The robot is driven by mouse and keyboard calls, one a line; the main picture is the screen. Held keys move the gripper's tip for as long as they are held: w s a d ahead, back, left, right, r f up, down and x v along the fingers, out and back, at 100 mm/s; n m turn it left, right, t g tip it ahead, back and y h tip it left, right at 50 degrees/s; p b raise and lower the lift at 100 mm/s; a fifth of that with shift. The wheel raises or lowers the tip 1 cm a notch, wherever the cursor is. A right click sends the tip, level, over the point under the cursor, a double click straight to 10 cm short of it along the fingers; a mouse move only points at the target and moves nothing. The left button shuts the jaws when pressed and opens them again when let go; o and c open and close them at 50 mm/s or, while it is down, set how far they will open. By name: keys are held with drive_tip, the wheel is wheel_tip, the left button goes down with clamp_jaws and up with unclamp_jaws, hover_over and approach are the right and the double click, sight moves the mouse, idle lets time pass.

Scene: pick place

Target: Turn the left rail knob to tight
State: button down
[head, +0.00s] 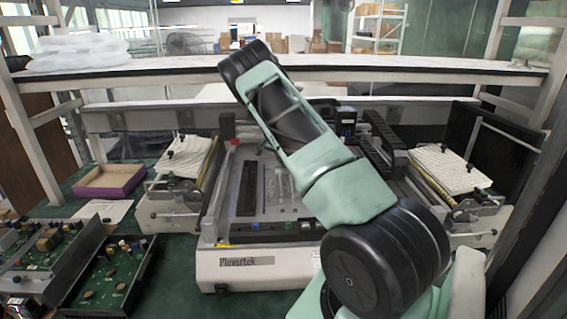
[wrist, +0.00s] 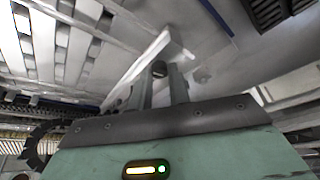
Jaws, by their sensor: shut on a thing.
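In the wrist view, my gripper (wrist: 160,84) has its two grey fingers close around a small dark round knob (wrist: 159,69), beside the end of a pale rail (wrist: 146,62). I cannot tell how far the knob is turned. In the head view, my arm rises from the lower right and bends over the white Plovertek machine (head: 245,272); my gripper is hidden there. The machine's left rail (head: 219,190) runs front to back with a red piece near its far end. The gripped knob cannot be made out in the head view.
Devices with striped tops stand left (head: 184,157) and right (head: 450,169) of the machine. A purple-edged tray (head: 108,182) and open circuit-board units (head: 110,277) lie on the left. A pale shelf (head: 180,69) crosses behind, and a dark panel (head: 500,150) stands at right.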

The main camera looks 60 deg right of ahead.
drive_tip(key=m, duration=0.1)
drive_tip(key=m+g+b, duration=0.1)
drive_tip(key=m, duration=0.2)
drive_tip(key=shift+w+f+g, duration=0.1)
drive_tip(key=shift+w+g, duration=0.15)
drive_tip(key=shift+g, duration=0.15)
drive_tip(key=shift+m+g+y+b, duration=0.4)
drive_tip(key=shift+m+y+b, duration=0.15)
drive_tip(key=shift+m, duration=0.85)
drive_tip(key=shift+w, duration=0.1)
drive_tip(key=c, duration=1.3)
unclamp_jaws()
drive_tip(key=b+v, duration=0.3)
drive_tip(key=v, duration=1.4)
drive_tip(key=shift+a+r, duration=0.1)
drive_tip(key=shift+r, duration=0.15)
